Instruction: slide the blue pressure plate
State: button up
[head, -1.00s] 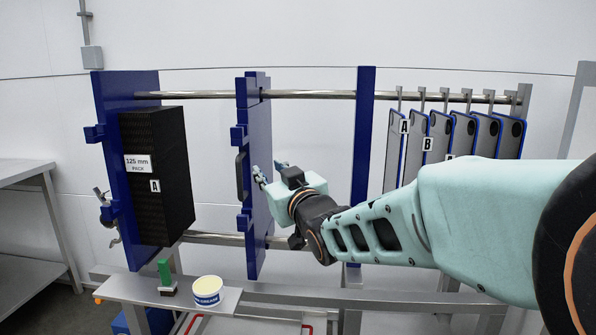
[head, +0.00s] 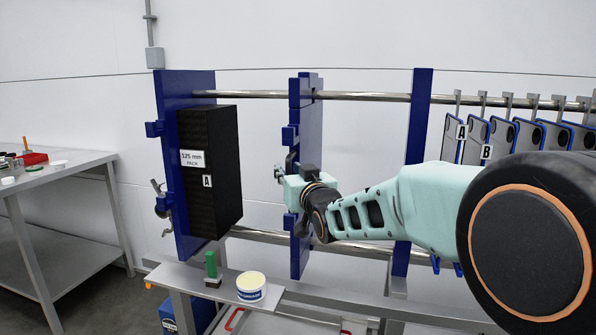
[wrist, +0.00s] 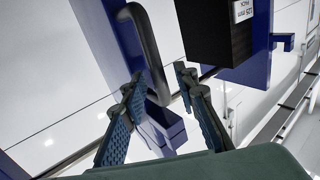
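The blue pressure plate (head: 311,140) hangs upright on the rails in the middle of the frame, between the blue end plate with the black pack and another blue upright. A black bar handle (wrist: 148,50) is on its face; it shows large in the wrist view. My gripper (head: 284,172) is at the plate's left side by the handle, partly hidden by my own wrist. In the wrist view its two blue-padded fingers (wrist: 160,75) are spread apart, with the handle's lower end between them. I cannot tell whether either finger touches it.
The black 125 mm pack (head: 210,170) stands against the left end plate (head: 172,130), with open rail between it and the pressure plate. Lettered plates (head: 474,140) hang at right. A grease tub (head: 251,288) and green-handled brush (head: 211,265) sit on a shelf below.

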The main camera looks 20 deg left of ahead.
jog(key=shift+w+a, duration=0.2)
jog(key=shift+w, duration=0.2)
grip_shut()
